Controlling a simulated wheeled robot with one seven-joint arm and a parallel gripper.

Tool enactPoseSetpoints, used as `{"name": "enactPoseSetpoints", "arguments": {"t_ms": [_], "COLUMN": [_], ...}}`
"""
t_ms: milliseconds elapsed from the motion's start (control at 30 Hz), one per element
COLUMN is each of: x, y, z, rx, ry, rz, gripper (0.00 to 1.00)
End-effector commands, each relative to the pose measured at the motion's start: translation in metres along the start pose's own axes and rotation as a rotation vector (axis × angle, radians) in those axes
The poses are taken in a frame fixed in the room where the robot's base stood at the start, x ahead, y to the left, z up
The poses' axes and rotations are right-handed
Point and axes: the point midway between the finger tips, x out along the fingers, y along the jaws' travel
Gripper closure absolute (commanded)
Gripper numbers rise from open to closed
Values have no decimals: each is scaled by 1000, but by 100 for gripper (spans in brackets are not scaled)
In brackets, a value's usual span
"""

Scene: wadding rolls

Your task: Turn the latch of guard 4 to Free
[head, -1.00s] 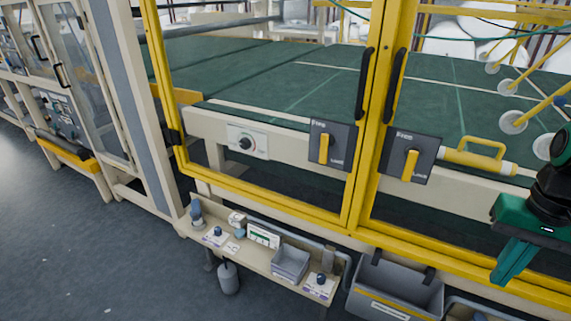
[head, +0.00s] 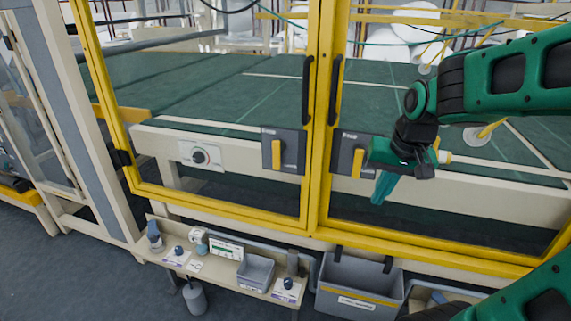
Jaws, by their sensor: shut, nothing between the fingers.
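Two dark latch plates sit side by side at the guard doors. The left latch plate (head: 294,150) has an upright yellow handle (head: 276,154). The right latch plate (head: 343,147) also has an upright yellow handle (head: 358,162). Small white lettering on the plates is too blurred to read now; no guard number is legible. My green gripper (head: 381,190) is shut and empty, its fingers pointing down, just right of the right handle in the picture. It covers the right part of that plate; I cannot tell whether it touches it.
Yellow door frames (head: 320,120) with black grab handles (head: 306,90) stand around the latches. A white panel with a round knob (head: 200,157) is at left. Below are a narrow shelf (head: 222,268) with small items and a grey bin (head: 357,287). Open floor lies at lower left.

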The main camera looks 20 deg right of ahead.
Motion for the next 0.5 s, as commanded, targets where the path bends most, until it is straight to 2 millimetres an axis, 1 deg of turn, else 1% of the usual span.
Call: {"name": "enactPoseSetpoints", "arguments": {"t_ms": [33, 67, 100, 200, 233, 300, 333, 400, 500], "x": [3, 4, 4, 3, 2, 1, 0, -1, -1], "y": [-30, -48, -71, -121, -133, -154, -160, -168, -170], "z": [-26, -40, -55, -83, -89, -98, -100, -104, -104], "rx": [-8, -8, -5, 3, 6, 11, 14, 16, 17], "ry": [47, 76, 107, 164, 176, 193, 198, 205, 206], "rz": [-48, -81, -124, -224, -248, -291, -304, -322, -326], "gripper": [100, 100, 100, 100, 100, 100, 100, 100, 100]}}
